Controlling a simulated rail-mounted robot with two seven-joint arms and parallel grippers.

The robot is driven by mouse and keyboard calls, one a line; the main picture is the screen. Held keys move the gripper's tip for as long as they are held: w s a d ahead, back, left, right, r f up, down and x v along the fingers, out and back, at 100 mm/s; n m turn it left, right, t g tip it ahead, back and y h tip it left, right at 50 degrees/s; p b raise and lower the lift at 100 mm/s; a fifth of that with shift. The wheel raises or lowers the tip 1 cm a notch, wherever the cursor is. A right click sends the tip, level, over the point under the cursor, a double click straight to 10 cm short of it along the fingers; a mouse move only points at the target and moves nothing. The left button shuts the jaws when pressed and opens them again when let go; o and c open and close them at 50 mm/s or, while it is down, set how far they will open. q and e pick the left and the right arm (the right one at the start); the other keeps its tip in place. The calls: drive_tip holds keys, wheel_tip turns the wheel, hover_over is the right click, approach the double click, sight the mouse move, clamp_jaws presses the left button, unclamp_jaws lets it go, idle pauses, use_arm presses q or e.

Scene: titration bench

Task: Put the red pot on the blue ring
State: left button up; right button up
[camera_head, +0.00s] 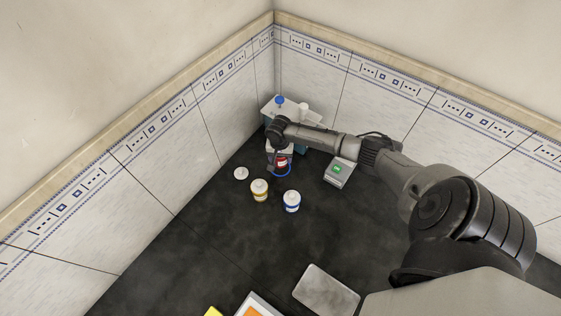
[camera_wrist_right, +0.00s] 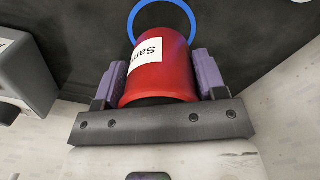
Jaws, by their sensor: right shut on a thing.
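The red pot (camera_wrist_right: 164,76) has a white label with partly visible lettering. My right gripper (camera_wrist_right: 163,80) is shut on it, with a purple-grey finger pad on each side. In the head view the red pot (camera_head: 281,162) is small and partly hidden by my right gripper (camera_head: 277,168). The blue ring (camera_wrist_right: 140,8) shows just beyond the pot in the right wrist view, partly covered by it. In the head view the blue ring (camera_head: 284,174) lies at and below the pot. I cannot tell whether the pot touches the ring or the surface. My left gripper is not in view.
A yellow-banded white pot (camera_head: 259,190) and a blue-banded white pot (camera_head: 292,201) stand nearby. A white disc (camera_head: 241,173) lies to the left. A device with a green display (camera_head: 338,172) stands to the right. A grey slab (camera_head: 326,290) lies in front. The dark bench between is clear.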

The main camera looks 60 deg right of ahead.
sight(280, 161)
drive_tip(key=shift+f, duration=1.6)
drive_tip(key=shift+f, duration=0.1)
drive_tip(key=o, duration=1)
drive_tip(key=shift+o, duration=0.2)
wheel_tip(280, 161, up, 12)
drive_tip(key=p, duration=0.1)
drive_tip(key=shift+a, duration=0.1)
